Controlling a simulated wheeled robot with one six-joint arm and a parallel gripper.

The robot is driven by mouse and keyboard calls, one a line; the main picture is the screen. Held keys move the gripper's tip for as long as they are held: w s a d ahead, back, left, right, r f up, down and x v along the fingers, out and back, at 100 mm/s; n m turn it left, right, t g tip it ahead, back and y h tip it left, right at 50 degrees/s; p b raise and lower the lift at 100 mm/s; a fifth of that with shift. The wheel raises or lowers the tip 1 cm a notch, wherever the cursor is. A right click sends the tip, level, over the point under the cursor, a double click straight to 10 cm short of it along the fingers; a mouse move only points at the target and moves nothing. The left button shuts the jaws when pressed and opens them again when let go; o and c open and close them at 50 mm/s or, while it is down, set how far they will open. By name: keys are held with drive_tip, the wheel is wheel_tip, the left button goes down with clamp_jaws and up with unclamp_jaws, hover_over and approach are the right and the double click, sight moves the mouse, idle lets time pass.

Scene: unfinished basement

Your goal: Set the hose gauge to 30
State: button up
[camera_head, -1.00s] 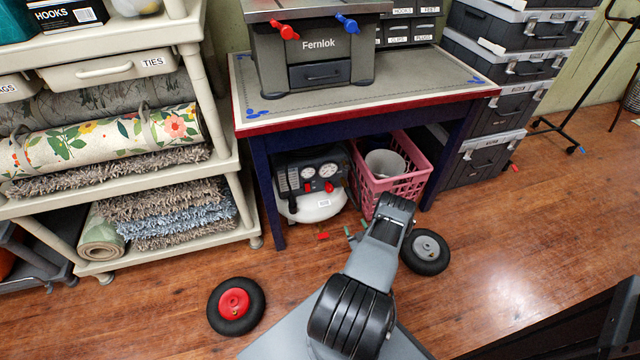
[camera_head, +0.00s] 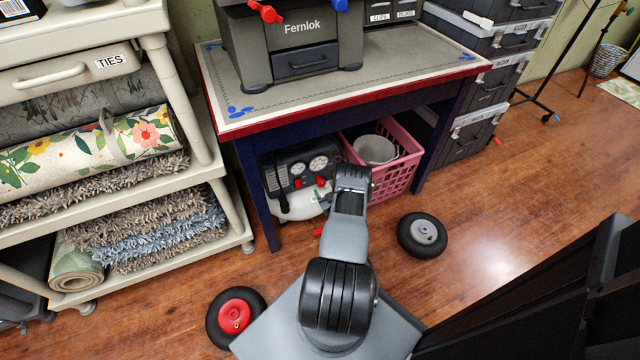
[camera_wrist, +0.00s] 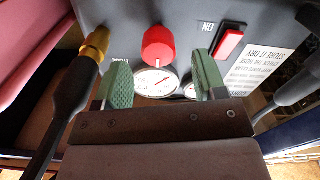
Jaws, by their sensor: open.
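The compressor (camera_head: 289,173) with a dark panel stands under the workbench. In the wrist view its panel is upside down: a white round hose gauge (camera_wrist: 155,82) with a red needle sits by a red knob (camera_wrist: 158,46). A "HOSE" label is at the left. The needle's reading is too small to tell. My gripper (camera_wrist: 158,62) is open, its green fingers on either side of the knob and gauge in the picture, with nothing held. Contact with the knob cannot be told. A second gauge (camera_wrist: 189,90) is partly hidden by the right finger.
A red switch (camera_wrist: 229,40) marked ON and a black hose with a brass fitting (camera_wrist: 96,42) flank the knob. A pink basket (camera_head: 397,168) stands right of the compressor, under the workbench (camera_head: 268,112). A shelf rack (camera_head: 206,160) is at the left. Open wooden floor lies right.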

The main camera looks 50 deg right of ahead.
sight(322, 185)
drive_tip(key=shift+b+x, duration=0.7)
drive_tip(key=shift+x, duration=1.95)
drive_tip(key=shift+c, duration=0.2)
drive_tip(key=c, duration=0.9)
